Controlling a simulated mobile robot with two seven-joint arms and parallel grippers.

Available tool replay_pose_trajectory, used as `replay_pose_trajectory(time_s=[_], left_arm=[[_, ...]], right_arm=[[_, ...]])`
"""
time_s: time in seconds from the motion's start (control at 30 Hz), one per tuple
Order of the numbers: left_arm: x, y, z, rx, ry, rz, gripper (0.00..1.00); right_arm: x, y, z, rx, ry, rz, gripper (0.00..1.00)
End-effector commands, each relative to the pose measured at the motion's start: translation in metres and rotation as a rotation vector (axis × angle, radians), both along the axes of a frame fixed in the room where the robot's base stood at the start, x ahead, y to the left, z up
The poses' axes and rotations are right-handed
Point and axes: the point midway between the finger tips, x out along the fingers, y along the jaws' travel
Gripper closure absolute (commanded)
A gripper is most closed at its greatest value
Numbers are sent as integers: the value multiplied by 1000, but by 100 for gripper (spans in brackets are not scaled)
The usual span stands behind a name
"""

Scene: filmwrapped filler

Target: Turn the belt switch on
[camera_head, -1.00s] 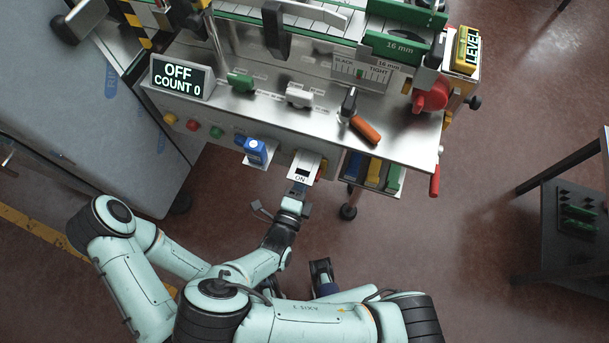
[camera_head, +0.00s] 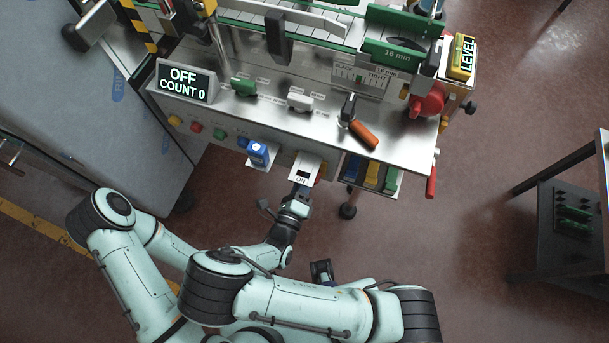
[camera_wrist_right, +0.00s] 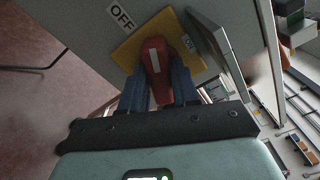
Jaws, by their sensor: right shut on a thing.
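The belt switch shows in the right wrist view as a red lever (camera_wrist_right: 154,58) on a yellow plate (camera_wrist_right: 190,58), with an "OFF" label (camera_wrist_right: 121,16) beside the plate. The blue fingers of my right gripper (camera_wrist_right: 158,88) are shut on the lever, one on each side. In the head view my right gripper (camera_head: 301,188) is at the front of the machine, below a pale tab marked "ON" (camera_head: 303,174); the lever itself is mostly hidden there. The display (camera_head: 184,82) reads "OFF COUNT 0". A dark end piece (camera_head: 322,272), seemingly my left gripper, is partly hidden behind my arm.
Coloured buttons (camera_head: 197,127) and a blue device (camera_head: 258,153) are on the front edge, left of the switch. An orange-handled knob (camera_head: 362,134), a red knob (camera_head: 427,102) and coloured blocks (camera_head: 372,174) are to the right. Open floor lies right of the machine.

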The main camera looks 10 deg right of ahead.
Motion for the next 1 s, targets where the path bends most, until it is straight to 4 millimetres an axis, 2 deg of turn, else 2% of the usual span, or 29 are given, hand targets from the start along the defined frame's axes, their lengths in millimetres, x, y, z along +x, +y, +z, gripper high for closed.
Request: replay_pose_trajectory(time_s=[0.4, 1.0], left_arm=[[4, 0, 10, 0, -5, -1, 30], [1, 0, 2, 0, -1, 0, 30]], right_arm=[[1, -2, 1, 328, -225, -4, 100], [0, -2, 0, 765, -521, -3, 100]])
